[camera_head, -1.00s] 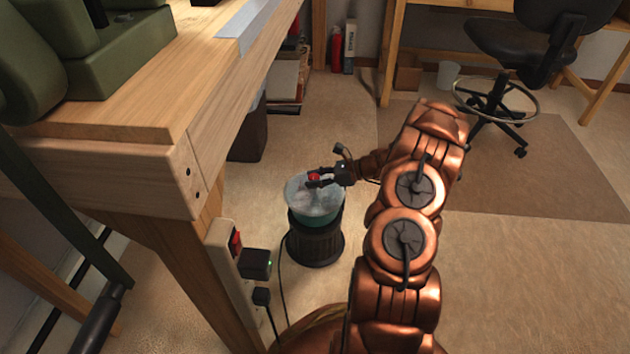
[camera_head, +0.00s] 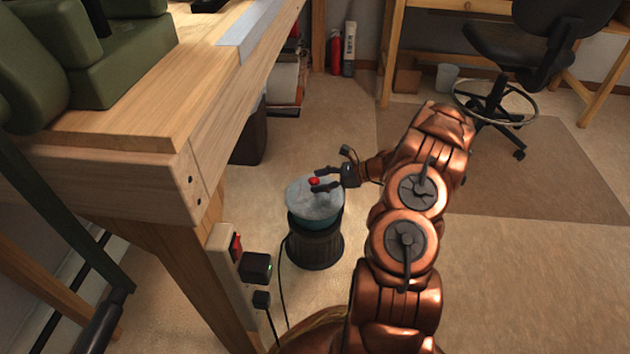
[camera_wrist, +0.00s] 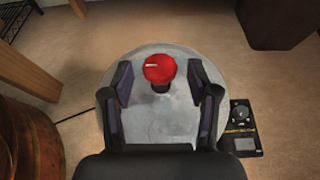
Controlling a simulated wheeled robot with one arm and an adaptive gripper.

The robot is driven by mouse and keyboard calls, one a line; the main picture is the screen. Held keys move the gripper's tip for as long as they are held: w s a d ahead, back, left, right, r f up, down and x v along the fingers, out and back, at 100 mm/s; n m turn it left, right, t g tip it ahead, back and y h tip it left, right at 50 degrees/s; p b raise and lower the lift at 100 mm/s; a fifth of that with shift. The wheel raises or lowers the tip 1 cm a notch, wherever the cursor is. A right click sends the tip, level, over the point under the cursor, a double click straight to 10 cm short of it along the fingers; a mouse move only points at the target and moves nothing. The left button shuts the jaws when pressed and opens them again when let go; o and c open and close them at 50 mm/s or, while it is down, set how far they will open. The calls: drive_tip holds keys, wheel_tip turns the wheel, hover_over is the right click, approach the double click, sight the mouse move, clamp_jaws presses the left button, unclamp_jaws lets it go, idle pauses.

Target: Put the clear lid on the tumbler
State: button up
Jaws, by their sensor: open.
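The tumbler (camera_head: 315,243) is a dark ribbed drum base with a teal bowl on the floor beside the workbench. The clear lid (camera_head: 308,202) is a pale round disc lying over the top of the bowl, with a red knob (camera_head: 314,181) at its middle. The lid also shows in the wrist view (camera_wrist: 150,112), where it hides the bowl. My gripper (camera_head: 318,180) is open at the knob. In the wrist view my gripper (camera_wrist: 159,80) has one finger on each side of the red knob (camera_wrist: 159,68), with gaps between.
The wooden workbench (camera_head: 150,125) and its leg stand close on the left. A power strip (camera_head: 228,275) with plugs is on the leg, and a cable runs down by the tumbler. A control box (camera_wrist: 241,125) sits at the base's side.

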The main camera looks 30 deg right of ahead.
drive_tip(key=p+v, duration=0.2)
drive_tip(key=v, duration=0.8)
drive_tip(key=shift+p, duration=0.3)
drive_tip(key=shift+s, duration=0.1)
